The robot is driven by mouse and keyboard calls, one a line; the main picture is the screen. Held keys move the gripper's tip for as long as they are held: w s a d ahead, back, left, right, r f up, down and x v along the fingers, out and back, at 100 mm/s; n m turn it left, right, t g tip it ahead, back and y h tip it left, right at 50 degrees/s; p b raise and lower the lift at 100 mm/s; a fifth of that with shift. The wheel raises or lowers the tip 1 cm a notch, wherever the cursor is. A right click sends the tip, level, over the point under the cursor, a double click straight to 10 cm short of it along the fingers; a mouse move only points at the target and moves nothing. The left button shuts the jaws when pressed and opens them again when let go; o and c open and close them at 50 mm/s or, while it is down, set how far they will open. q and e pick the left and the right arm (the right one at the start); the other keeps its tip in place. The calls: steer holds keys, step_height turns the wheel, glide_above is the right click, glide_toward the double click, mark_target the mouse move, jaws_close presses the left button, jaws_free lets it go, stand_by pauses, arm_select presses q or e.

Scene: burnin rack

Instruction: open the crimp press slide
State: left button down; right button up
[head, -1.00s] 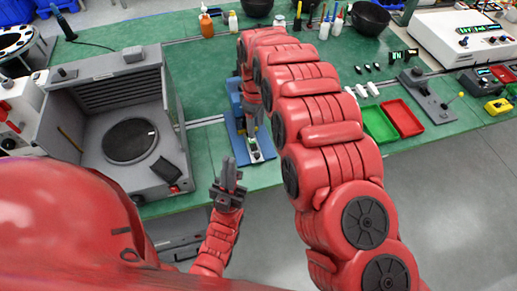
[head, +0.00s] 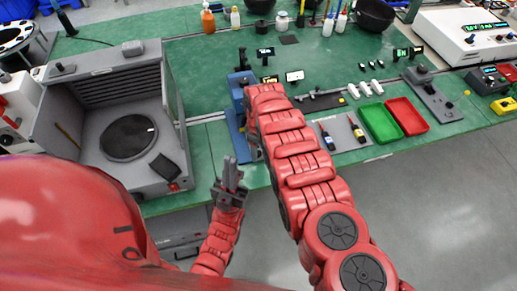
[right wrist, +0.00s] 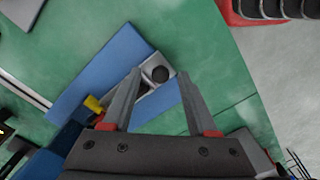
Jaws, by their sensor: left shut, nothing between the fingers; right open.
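The blue crimp press (head: 236,112) stands near the front edge of the green bench, partly covered by my right arm in the head view. In the right wrist view its blue base (right wrist: 92,80) carries a pale slide block with a round black knob (right wrist: 160,74). My right gripper (right wrist: 159,72) is open, its two fingers on either side of the knob in that view; I cannot tell whether they touch it. The right gripper is hidden behind its arm in the head view. My left gripper (head: 231,172) is shut and empty, in front of the bench edge.
A grey open-fronted box with a round dark plate (head: 128,138) stands left of the press. The floor in front is clear.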

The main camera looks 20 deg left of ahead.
steer(key=shift+f, duration=0.2)
jaws_close()
stand_by(0.3)
stand_by(1.2)
